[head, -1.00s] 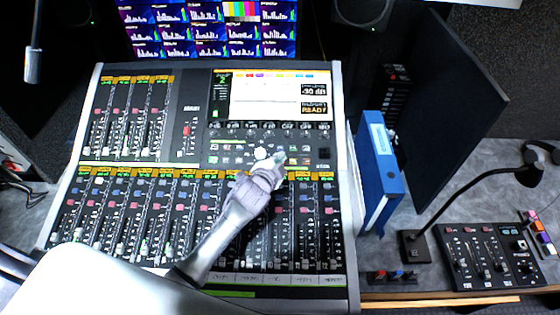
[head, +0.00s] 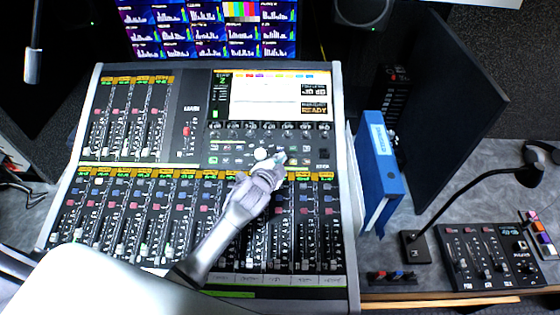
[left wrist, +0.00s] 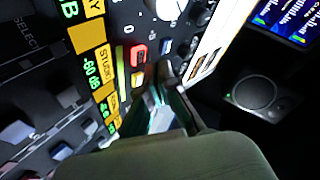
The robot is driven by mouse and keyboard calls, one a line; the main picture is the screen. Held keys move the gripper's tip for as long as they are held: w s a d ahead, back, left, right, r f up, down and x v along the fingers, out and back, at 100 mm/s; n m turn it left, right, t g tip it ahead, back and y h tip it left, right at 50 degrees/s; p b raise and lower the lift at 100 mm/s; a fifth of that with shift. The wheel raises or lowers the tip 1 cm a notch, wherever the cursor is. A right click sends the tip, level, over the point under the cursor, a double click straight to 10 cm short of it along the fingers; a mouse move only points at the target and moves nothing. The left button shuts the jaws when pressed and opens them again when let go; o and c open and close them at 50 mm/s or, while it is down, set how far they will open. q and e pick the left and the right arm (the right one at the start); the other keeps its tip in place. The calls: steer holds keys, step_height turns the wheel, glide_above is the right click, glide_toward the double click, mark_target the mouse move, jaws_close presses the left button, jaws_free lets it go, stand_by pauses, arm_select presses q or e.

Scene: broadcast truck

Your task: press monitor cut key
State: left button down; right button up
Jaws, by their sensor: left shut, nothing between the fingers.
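The mixing console (head: 345,200) fills the middle of the head view. Its key panel (head: 225,152) lies below the screen, with small lit keys and a white round knob (head: 261,154). My left gripper (head: 279,159) is shut and empty, its fingertips over this panel just right of the knob. I cannot read which key is monitor cut, nor tell whether the tips touch one. My right gripper is not in view.
The console screen (head: 265,95) is just behind the keys, and fader rows lie in front. A blue binder (head: 382,170) stands to the right. Further right are a gooseneck microphone (head: 470,190) and a small control box (head: 490,258). A speaker (left wrist: 255,90) shows in the wrist view.

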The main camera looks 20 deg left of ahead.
arm_select(q)
steer(key=shift+w+f, duration=0.15)
steer(key=shift+f, duration=0.25)
steer(key=shift+w+a+f+b, duration=0.1)
steer(key=shift+w+f+b, duration=0.05)
steer(key=shift+f+b, duration=0.3)
stand_by(0.5)
steer(key=shift+r, duration=0.2)
steer(key=shift+s+r+p, duration=0.35)
steer(key=shift+r+p, duration=0.35)
steer(key=shift+p, duration=0.3)
steer(key=shift+s+r+p, duration=0.1)
steer(key=shift+r+p, duration=0.4)
steer(key=shift+p, duration=0.1)
steer(key=r+p, duration=0.1)
steer(key=s+r+p, duration=0.1)
steer(key=r+p, duration=0.1)
steer(key=s+r+p, duration=0.1)
steer(key=p, duration=0.1)
steer(key=shift+d+r, duration=0.3)
steer(key=shift+d, duration=0.1)
